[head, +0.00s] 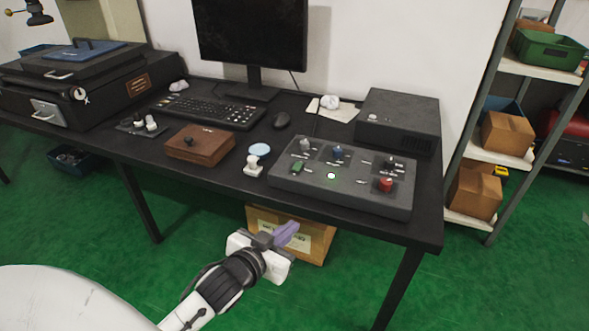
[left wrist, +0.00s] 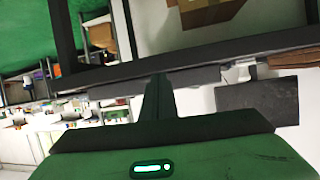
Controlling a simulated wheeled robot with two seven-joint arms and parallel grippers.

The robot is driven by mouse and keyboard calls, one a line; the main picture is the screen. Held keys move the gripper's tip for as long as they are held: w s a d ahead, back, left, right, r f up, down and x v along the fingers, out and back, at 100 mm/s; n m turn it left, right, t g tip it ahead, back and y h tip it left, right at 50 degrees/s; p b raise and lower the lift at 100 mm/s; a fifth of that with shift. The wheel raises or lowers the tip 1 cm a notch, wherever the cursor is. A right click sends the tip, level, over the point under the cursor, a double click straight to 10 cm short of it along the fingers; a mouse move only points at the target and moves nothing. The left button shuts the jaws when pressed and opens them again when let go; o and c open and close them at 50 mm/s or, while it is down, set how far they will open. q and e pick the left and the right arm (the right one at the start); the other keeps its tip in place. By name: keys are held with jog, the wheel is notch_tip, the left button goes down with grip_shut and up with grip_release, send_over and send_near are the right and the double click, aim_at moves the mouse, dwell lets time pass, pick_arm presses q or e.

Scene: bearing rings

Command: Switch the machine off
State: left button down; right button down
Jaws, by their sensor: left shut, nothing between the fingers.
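The machine's grey control panel (head: 350,201) lies on the right half of the black desk (head: 425,222). It carries a red knob (head: 386,184) at the front right, a blue knob (head: 338,153), a grey switch (head: 305,145), a green switch (head: 297,167), a dark control (head: 391,162) and a lit green lamp (head: 331,176). The panel's labels are too small to read. My left gripper (head: 290,230) is shut and empty, in front of and below the desk edge, apart from the panel. Its fingers also show in the left wrist view (left wrist: 158,95). My right gripper is out of view.
A carton (head: 312,243) sits under the desk.

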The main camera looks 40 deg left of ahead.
pick_arm(q)
jog(key=w+a+r+n+t+y, duration=0.1)
jog(key=w+a+r, duration=0.1)
jog(key=r, duration=0.3)
jog(key=w+a+r+n+t+y, duration=0.1)
jog(key=w+a+r, duration=0.2)
jog(key=a+r, duration=0.1)
jog(key=shift+a+r+y, duration=0.3)
jog(key=shift+r, duration=0.5)
jog(key=b, duration=0.1)
send_over(294, 173)
jog(key=shift+s+d+f, duration=0.1)
jog(key=shift+s+f, duration=0.35)
jog(key=shift+f, duration=0.15)
jog(key=f, duration=0.1)
jog(key=f+b, duration=0.1)
jog(key=shift+w+f, duration=0.35)
jog(key=shift+w, duration=0.05)
jog(key=shift+w+f, duration=0.1)
jog(key=shift+f, duration=0.6)
